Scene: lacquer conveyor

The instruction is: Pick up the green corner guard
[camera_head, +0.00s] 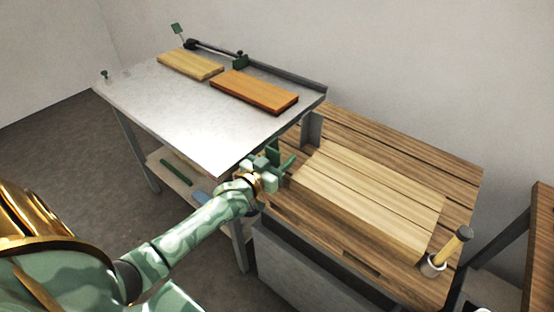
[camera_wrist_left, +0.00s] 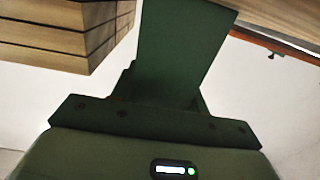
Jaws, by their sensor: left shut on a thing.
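My left gripper (camera_head: 270,164) is over the near left edge of the wooden bench, beside the corner of the pale plank stack. It is shut on a dark green piece that looks like the green corner guard (camera_head: 287,163). The guard sticks out past the fingers toward the planks; I cannot tell whether it touches them. In the left wrist view a broad dark green shape (camera_wrist_left: 182,50) rises from the gripper body; whether it is finger or guard is hard to tell. My right gripper is not in view.
The pale plank stack (camera_head: 370,192) lies on the brown slatted bench (camera_head: 440,165), with a grey upright piece (camera_head: 313,128) at its back left corner. A metal table (camera_head: 175,105) holds a pale board (camera_head: 190,65) and an orange board (camera_head: 254,92). A mallet in a cup (camera_head: 436,264) stands front right.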

